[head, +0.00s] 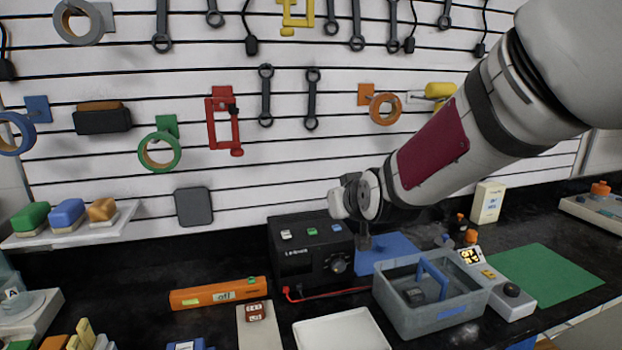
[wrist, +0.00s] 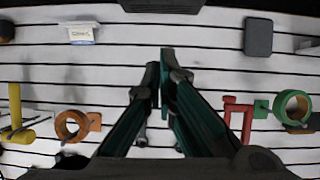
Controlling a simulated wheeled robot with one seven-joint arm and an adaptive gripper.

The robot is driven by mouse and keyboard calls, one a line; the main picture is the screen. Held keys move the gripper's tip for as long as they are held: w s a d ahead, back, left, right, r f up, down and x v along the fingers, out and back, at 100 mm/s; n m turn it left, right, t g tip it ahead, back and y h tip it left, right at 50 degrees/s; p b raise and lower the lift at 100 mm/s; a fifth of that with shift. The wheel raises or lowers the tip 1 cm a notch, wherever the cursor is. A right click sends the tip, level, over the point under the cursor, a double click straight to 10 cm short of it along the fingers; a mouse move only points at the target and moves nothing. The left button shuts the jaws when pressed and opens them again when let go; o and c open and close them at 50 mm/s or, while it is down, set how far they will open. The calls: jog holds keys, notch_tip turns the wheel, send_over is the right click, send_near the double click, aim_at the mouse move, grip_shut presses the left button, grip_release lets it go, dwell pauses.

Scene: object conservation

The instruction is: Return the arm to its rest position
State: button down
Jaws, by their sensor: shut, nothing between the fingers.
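My arm (head: 435,145) reaches in from the upper right in the head view, raised above the workbench. Its wrist end (head: 370,195) is in front of the slatted wall, above a black power supply box. In the wrist view my gripper (wrist: 161,72) points at the wall, its two dark green fingers drawn together at the tips. It is shut and holds nothing. The head view mostly hides the fingers behind the wrist.
Below the arm stand the black power supply (head: 305,262), a grey tote (head: 425,315) with a blue handle, and a meter (head: 497,283). An orange level (head: 218,293) and a white tray (head: 340,330) lie on the bench. Tools and tape rolls hang on the slatted wall (head: 270,185).

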jog(key=s+d+m+g+h, duration=0.1)
jog(key=s+d, duration=0.3)
jog(key=s, duration=0.7)
jog(key=s+d+m+g+h, duration=0.1)
jog(key=s+d+g, duration=0.2)
jog(key=s, duration=0.8)
jog(key=s+d+m+g+h, duration=0.1)
jog(key=s+d, duration=0.5)
jog(key=s, duration=0.6)
jog(key=shift+d+r+g, duration=0.4)
jog(key=shift+g, duration=0.3)
